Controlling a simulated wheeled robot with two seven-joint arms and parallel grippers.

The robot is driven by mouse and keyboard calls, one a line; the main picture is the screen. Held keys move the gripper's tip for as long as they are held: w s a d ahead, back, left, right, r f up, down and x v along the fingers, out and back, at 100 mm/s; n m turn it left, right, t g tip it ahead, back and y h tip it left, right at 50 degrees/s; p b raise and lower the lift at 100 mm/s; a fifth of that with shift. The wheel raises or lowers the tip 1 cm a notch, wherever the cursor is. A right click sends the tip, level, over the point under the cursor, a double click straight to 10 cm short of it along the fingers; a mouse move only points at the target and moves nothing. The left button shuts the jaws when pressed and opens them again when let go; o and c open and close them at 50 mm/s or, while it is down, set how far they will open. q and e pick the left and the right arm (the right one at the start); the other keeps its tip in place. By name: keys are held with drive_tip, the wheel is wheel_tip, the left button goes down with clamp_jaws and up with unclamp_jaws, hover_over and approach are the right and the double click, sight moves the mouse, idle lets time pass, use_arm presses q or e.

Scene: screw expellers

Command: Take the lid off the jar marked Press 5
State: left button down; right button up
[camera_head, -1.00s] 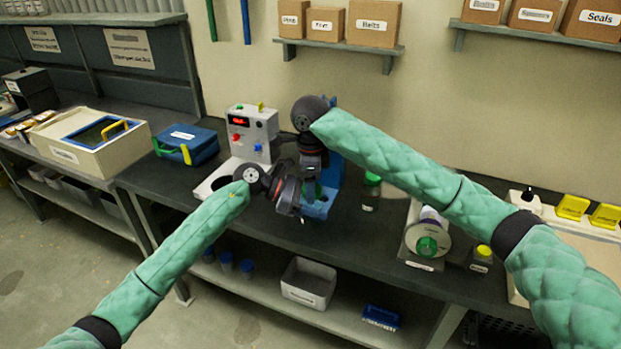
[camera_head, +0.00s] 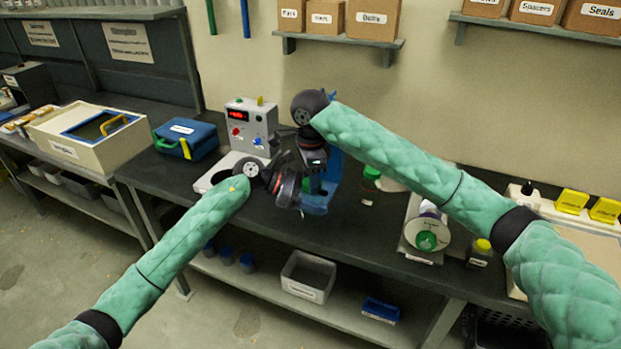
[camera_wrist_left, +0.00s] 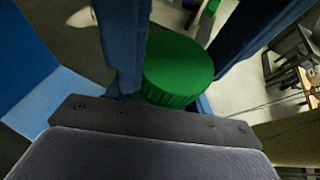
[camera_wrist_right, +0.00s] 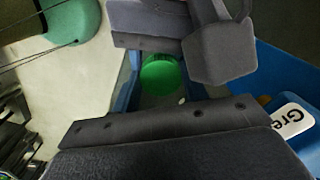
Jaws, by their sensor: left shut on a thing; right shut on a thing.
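My left gripper (camera_head: 290,188) is low on the left of a blue stand (camera_head: 322,203) on the bench. In the left wrist view its fingers (camera_wrist_left: 185,60) are on both sides of a round green lid (camera_wrist_left: 178,68) with a ribbed edge. My right gripper (camera_head: 313,160) points down just above, close to the left one. A round green part (camera_wrist_right: 160,74) shows small beneath it in the right wrist view. The jar is mostly hidden by the grippers and the stand, and I cannot read its marking. The right gripper's exact contact is hidden.
A control box (camera_head: 250,125) with a red display stands left of the stand. A green-lidded jar (camera_head: 371,183) stands to the right, then a white reel device (camera_head: 424,232) and a yellow-lidded jar (camera_head: 480,254). A blue case (camera_head: 186,138) is further left. The bench front is clear.

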drive_tip(key=o, duration=1.1)
drive_tip(key=shift+r, duration=0.1)
drive_tip(key=shift+r, duration=2.2)
drive_tip(key=c, duration=0.3)
wheel_tip(320, 180, up, 3)
drive_tip(key=shift+w+d+r+n, duration=0.1)
drive_tip(key=shift+d+r+n, duration=0.05)
drive_tip(key=shift+n, duration=0.55)
drive_tip(key=shift+f, duration=3.95)
